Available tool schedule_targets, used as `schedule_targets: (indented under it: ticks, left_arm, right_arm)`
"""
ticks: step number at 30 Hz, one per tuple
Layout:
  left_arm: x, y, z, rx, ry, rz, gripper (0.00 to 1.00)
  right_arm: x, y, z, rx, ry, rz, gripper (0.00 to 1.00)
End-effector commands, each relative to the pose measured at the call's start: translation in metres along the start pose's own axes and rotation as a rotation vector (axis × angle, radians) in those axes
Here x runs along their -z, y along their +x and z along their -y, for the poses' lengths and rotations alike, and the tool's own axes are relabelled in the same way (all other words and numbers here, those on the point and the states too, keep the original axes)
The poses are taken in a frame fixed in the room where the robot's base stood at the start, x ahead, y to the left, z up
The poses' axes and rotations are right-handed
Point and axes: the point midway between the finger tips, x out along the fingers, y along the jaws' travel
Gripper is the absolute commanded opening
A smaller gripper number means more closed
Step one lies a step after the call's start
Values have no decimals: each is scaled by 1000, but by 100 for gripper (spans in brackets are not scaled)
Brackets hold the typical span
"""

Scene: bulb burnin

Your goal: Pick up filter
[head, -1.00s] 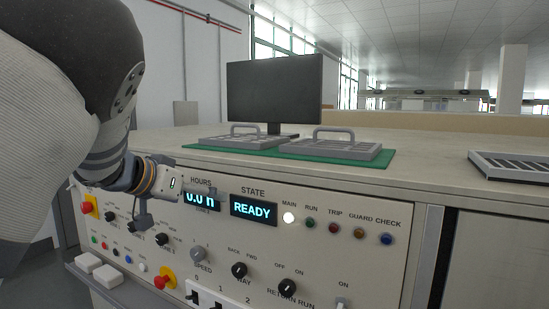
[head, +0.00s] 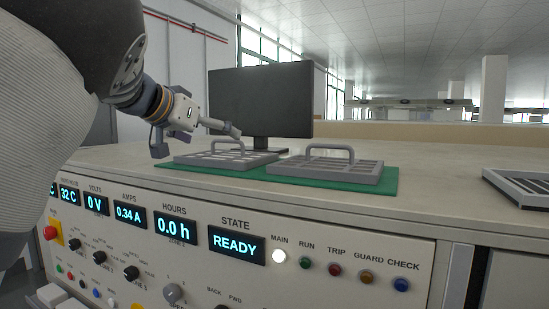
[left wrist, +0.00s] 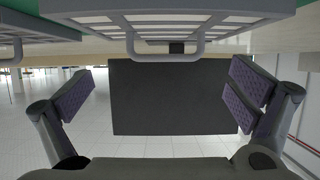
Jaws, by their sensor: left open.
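Two grey grid-like filters with arched handles lie flat on a green mat (head: 300,188) on the bench. The left filter (head: 210,161) is partly behind my left gripper; the right filter (head: 340,171) shows fully. My left gripper (head: 198,139) is open and empty, just above and beside the left filter, apart from its handle. In the left wrist view, which looks upside down, the near filter (left wrist: 120,20) and its handle (left wrist: 165,56) are at the top centre, beyond the spread fingers. My right gripper is in neither view.
A black monitor (head: 262,100) stands close behind the filters. A grey slotted tray (head: 517,187) lies at the right on the bench. The bench front holds displays, one reading READY (head: 236,245), with lamps and knobs. Bare bench top (head: 430,190) lies between mat and tray.

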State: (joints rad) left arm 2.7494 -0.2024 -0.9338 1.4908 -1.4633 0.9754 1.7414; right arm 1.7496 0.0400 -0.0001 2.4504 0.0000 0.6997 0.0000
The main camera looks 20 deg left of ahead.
Motion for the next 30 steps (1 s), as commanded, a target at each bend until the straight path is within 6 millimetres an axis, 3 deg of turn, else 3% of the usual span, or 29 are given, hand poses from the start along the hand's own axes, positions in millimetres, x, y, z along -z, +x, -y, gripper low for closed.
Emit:
schedule_targets:
  ticks: [9, 17, 20, 24, 30]
  left_arm:
    - [-3, 51, 6, -1, 1, -1, 100]
    - [-2, 58, 6, -1, 0, -3, 100]
    - [-2, 58, 6, -1, 0, -3, 82]
    - [-2, 58, 6, -1, 0, -2, 50]
    - [-2, 58, 6, -1, 0, -2, 50]
  right_arm:
    - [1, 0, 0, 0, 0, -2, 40]
    - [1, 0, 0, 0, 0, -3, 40]
    - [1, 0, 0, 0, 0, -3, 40]
    - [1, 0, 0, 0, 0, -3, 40]
    - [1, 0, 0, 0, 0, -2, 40]
